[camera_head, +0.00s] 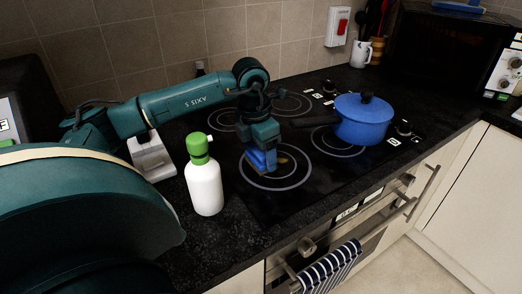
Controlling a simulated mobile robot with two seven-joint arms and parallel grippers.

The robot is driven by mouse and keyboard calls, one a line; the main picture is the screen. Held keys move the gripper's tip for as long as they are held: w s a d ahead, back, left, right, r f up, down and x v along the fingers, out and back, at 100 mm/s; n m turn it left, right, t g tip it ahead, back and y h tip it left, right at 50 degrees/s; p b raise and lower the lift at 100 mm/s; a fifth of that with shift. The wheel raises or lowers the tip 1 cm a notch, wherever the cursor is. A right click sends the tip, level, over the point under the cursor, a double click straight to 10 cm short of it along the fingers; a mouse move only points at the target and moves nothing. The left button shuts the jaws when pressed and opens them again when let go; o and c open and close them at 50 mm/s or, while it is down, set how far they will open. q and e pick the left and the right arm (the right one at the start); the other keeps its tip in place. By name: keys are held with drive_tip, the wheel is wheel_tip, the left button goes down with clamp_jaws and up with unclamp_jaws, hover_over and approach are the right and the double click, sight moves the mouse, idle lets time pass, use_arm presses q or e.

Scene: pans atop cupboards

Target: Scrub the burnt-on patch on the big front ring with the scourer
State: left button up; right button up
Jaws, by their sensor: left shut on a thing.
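The big front ring (300,181) is marked in pale circles on the black hob (315,200), at its front left. My left gripper (263,150) points down over this ring and is shut on the blue scourer (258,161). The scourer is at the ring's middle and looks to be on the glass, though firm contact is hard to tell. A brownish burnt-on patch (284,161) shows just right of the scourer; part of it may be hidden behind it. My right gripper is not in view.
A white bottle with a green top (205,185) stands close left of the ring. A blue lidded pan (362,120) sits on the right ring, its dark handle pointing left towards my gripper. A striped towel (331,272) hangs on the oven handle below the counter edge.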

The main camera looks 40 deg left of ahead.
sight(283, 157)
use_arm(q)
drive_tip(key=shift+f+b, duration=0.5)
drive_tip(key=shift+f, duration=0.15)
drive_tip(key=shift+w+d, duration=0.2)
drive_tip(key=shift+w, duration=0.5)
drive_tip(key=shift+w+d+f+p, duration=0.1)
drive_tip(key=shift+w+d+p, duration=0.15)
drive_tip(key=shift+w, duration=0.5)
drive_tip(key=shift+w+d+f+p, duration=0.1)
drive_tip(key=shift+w+d, duration=0.1)
drive_tip(key=shift+w, duration=0.5)
drive_tip(key=shift+w+d+r, duration=0.1)
drive_tip(key=shift+w+d, duration=0.15)
drive_tip(key=shift+w, duration=0.45)
drive_tip(key=shift+w+d, duration=0.2)
drive_tip(key=shift+w, duration=0.5)
drive_tip(key=shift+s+a, duration=0.25)
drive_tip(key=shift+s, duration=0.2)
drive_tip(key=shift+s+a, duration=0.25)
drive_tip(key=shift+s, duration=0.6)
drive_tip(key=shift+s+a, duration=0.25)
drive_tip(key=shift+s, duration=0.6)
drive_tip(key=shift+s+a+b, duration=0.15)
drive_tip(key=shift+s+a, duration=0.05)
drive_tip(key=shift+s, duration=0.55)
drive_tip(key=shift+s+a+b, duration=0.15)
drive_tip(key=shift+s+a, duration=0.05)
drive_tip(key=shift+s, duration=0.5)
